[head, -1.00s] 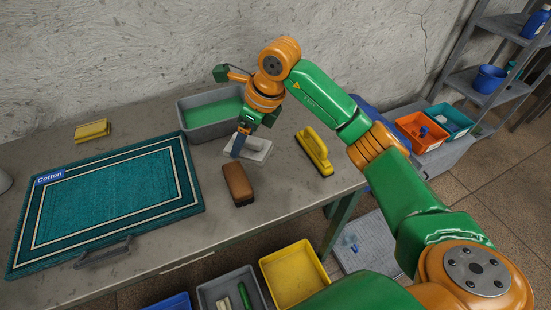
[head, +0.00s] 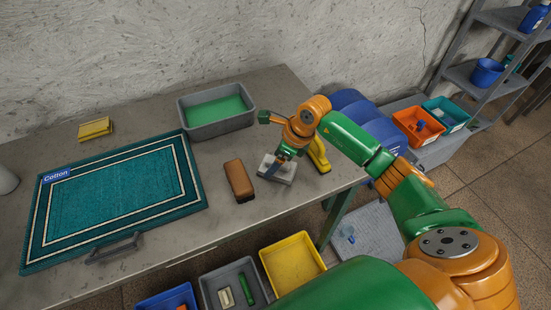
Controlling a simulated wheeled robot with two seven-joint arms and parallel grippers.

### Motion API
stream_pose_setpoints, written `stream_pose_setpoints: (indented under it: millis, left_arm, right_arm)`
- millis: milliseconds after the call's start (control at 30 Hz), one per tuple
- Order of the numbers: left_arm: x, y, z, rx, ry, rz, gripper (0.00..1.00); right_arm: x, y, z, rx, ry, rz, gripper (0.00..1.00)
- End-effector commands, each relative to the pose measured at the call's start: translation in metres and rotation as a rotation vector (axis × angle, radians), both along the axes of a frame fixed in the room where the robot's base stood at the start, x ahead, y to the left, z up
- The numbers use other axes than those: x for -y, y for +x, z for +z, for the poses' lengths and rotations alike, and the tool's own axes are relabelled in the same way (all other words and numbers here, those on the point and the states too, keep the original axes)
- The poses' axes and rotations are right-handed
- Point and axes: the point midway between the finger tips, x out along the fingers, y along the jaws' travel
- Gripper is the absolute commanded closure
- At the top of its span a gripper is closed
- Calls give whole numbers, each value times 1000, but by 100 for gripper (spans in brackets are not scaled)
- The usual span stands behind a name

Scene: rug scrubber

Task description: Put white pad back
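The white pad (head: 285,175) is a pale, flat block at the right part of the grey table, between the brown brush and the yellow brush. My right gripper (head: 273,168) points down onto it from above, with its dark fingers at the pad's top, and appears shut on it. The wrist hides part of the pad. I cannot tell whether the pad touches the table or is just above it. My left gripper is not in view.
A brown brush (head: 239,181) lies just left of the pad. A yellow brush (head: 319,155) is partly behind my wrist. A grey basin with green liquid (head: 215,108) stands behind. The teal rug (head: 120,195) covers the left. Open bins, one yellow (head: 292,265), sit below the front edge.

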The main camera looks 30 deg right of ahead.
Motion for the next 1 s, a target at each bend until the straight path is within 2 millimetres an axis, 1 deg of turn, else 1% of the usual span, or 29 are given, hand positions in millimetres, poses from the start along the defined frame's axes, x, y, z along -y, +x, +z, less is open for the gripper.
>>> stream_pose_setpoints:
  millis: [233, 333, 367, 433, 600, 700, 833, 1000]
  left_arm:
    - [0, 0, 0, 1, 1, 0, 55]
    - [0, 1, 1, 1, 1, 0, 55]
    - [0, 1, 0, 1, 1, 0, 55]
    - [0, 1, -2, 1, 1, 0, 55]
    - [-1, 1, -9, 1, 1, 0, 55]
    - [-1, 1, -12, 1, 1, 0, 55]
    - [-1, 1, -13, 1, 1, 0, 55]
    - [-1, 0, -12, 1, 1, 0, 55]
  right_arm:
    - [0, 0, 1, -1, 1, 0, 0]
    - [2, -1, 7, 1, 0, 0, 0]
    - [3, -2, 12, 3, 1, -1, 0]
    - [8, -7, 27, 5, -2, 1, 0]
    - [20, -21, 72, 6, -2, -1, 0]
    - [25, -27, 94, 4, 0, 0, 0]
    - [29, -32, 109, 1, 0, 0, 0]
    - [30, -34, 114, -1, 1, 0, 0]
